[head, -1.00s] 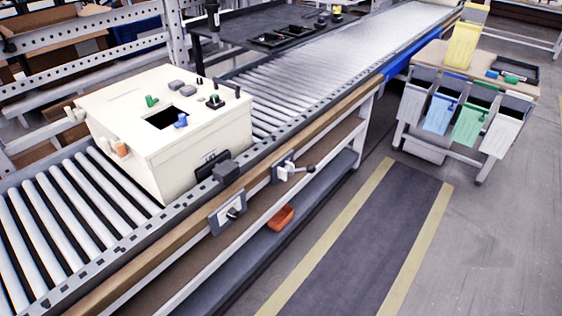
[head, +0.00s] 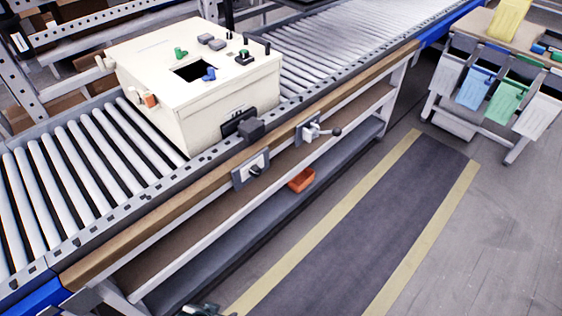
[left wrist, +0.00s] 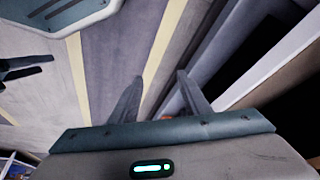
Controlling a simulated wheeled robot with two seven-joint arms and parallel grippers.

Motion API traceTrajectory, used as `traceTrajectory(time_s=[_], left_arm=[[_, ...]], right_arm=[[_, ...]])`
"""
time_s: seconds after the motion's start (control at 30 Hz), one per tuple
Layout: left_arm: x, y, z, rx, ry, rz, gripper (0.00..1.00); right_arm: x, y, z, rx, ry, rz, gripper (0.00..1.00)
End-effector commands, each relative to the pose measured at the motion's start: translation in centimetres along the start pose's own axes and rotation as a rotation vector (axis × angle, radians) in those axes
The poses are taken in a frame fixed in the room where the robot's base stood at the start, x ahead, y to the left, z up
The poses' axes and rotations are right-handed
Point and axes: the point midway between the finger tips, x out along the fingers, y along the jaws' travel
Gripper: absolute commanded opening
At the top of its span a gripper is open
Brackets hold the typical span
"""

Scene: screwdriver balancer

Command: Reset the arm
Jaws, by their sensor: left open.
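My left gripper (left wrist: 160,95) shows in the left wrist view with its two grey fingers spread and nothing between them. It hangs over the floor beside the conveyor's lower shelves. A small grey-green piece of my own arm or gripper shows at the bottom edge of the head view. A dark two-pronged shape at the left edge of the left wrist view may be my right gripper; its jaw state is unclear. The cream box (head: 195,85) with a square opening, green and blue parts and black knobs stands on the roller conveyor (head: 60,190), apart from my left gripper.
A switch box (head: 250,170) and a lever fitting (head: 317,130) sit on the conveyor's front rail. An orange bin (head: 301,180) is on the lower shelf. A table (head: 466,22) with coloured hanging bins stands at the right. The dark floor lane (head: 390,220) is clear.

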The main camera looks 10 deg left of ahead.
Motion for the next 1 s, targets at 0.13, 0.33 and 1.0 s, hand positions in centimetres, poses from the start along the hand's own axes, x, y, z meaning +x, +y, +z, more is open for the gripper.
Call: traceTrajectory(time_s=[0.13,0.33,1.0], left_arm=[[5.7,0.8,1.8,0.003,0.034,0.011,0.43],[11.8,1.9,5.0,0.008,0.089,0.026,0.43],[17.0,3.1,9.8,0.016,0.166,0.043,0.43]], right_arm=[[0.0,0.0,0.0,0.0,-0.001,0.0,0.57],[0.0,0.0,0.1,0.0,-0.001,0.0,0.57],[0.0,0.0,0.0,0.0,0.0,0.0,0.57]])
